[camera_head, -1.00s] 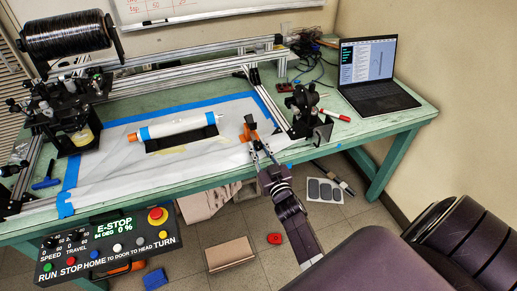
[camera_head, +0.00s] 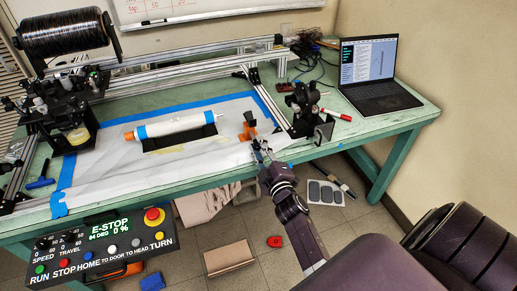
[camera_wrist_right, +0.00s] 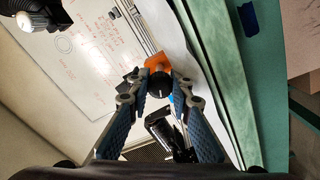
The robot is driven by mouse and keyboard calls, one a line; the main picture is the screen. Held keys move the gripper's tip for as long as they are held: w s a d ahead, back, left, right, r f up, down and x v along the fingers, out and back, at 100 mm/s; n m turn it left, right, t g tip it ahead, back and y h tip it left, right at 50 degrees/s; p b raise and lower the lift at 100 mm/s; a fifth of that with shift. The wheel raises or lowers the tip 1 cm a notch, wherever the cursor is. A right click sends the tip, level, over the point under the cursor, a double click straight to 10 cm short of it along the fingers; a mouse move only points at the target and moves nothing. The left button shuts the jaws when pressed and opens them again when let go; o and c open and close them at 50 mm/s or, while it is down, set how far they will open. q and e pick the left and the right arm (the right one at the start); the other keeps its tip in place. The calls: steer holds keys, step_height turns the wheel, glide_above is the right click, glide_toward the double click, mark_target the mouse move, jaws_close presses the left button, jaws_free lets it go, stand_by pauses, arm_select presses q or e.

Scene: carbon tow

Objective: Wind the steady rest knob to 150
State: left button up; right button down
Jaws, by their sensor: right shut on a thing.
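The orange steady rest (camera_head: 249,120) stands on the white sheet near the table's front right, right of the wrapped tube. It also shows at the centre of the right wrist view (camera_wrist_right: 156,62). Its dark round knob (camera_wrist_right: 159,88) faces the wrist camera. My right gripper (camera_head: 257,146) reaches up from the front of the table. In the right wrist view its fingertips (camera_wrist_right: 158,80) are on either side of the knob, shut on it. The knob's scale is not legible. My left gripper is not in view.
A wrapped tube (camera_head: 172,128) lies on a black cradle. A metal rail frame (camera_head: 190,67) runs behind it. A black fixture (camera_head: 305,103) stands just right of the steady rest, and a laptop (camera_head: 375,75) beyond. A control panel (camera_head: 105,243) shows E-STOP at front left.

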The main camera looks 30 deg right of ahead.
steer(key=n+b, duration=0.1)
steer(key=n, duration=0.3)
steer(key=shift+n, duration=0.3)
steer(key=n+b, duration=0.1)
steer(key=n, duration=0.2)
steer(key=shift+n+b, duration=0.35)
steer(key=shift+n, duration=0.05)
steer(key=n, duration=0.3)
steer(key=shift+n+b, duration=0.3)
steer(key=shift+b, duration=0.1)
steer(key=shift+n, duration=1.9)
steer(key=c, duration=1.7)
jaws_free()
